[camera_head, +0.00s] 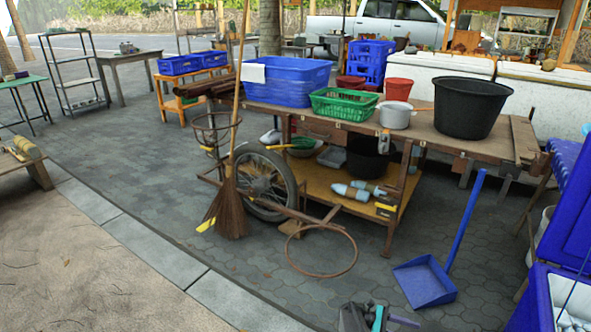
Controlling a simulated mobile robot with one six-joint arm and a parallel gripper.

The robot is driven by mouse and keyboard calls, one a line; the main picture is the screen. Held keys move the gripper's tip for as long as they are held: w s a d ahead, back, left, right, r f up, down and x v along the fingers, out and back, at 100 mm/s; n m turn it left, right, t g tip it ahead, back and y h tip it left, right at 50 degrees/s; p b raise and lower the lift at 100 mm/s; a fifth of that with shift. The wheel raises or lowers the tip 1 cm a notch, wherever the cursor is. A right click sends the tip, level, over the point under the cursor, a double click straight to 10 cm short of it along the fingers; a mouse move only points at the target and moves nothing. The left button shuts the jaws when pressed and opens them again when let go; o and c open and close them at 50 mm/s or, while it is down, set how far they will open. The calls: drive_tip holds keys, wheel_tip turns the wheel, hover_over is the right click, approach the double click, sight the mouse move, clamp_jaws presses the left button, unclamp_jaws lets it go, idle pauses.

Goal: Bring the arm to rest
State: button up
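A small dark grey and teal shape shows at the bottom edge, right of the middle, with a bluish bar to its right. It looks like part of my own arm, low and cut off by the frame. I cannot make out gripper fingers there, so whether my gripper is open, shut or holding anything is hidden.
A wooden cart-table (430,140) bears a blue tub (290,82), green basket (345,104) and black bucket (470,108). A broom (229,205) leans against it. A rusty ring (322,276) juts forward. A blue dustpan (425,283) stands right. Paving at left is clear.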

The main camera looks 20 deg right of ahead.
drive_tip(key=s+a+r+t+y+p, duration=0.15)
drive_tip(key=a+r+p, duration=0.4)
drive_tip(key=a, duration=0.55)
drive_tip(key=s+a+r+t+y+p, duration=0.15)
drive_tip(key=a+r+p, duration=0.35)
drive_tip(key=a, duration=0.6)
drive_tip(key=s+a+r+m+t+y+p, duration=0.2)
drive_tip(key=s+a+m+y+p, duration=0.1)
drive_tip(key=a, duration=1.1)
drive_tip(key=s+a+r+m+t+y+p, duration=0.1)
drive_tip(key=s+a+r+m+y+p, duration=0.2)
drive_tip(key=a, duration=1)
drive_tip(key=s+m+y+p, duration=0.1)
drive_tip(key=s+m+y, duration=0.2)
drive_tip(key=s+y, duration=0.1)
drive_tip(key=shift+s+a+m+t, duration=0.15)
drive_tip(key=shift+a+m+t, duration=0.15)
drive_tip(key=shift+a+t, duration=0.1)
drive_tip(key=shift+d, duration=0.1)
drive_tip(key=c, duration=0.4)
drive_tip(key=shift+o, duration=0.2)
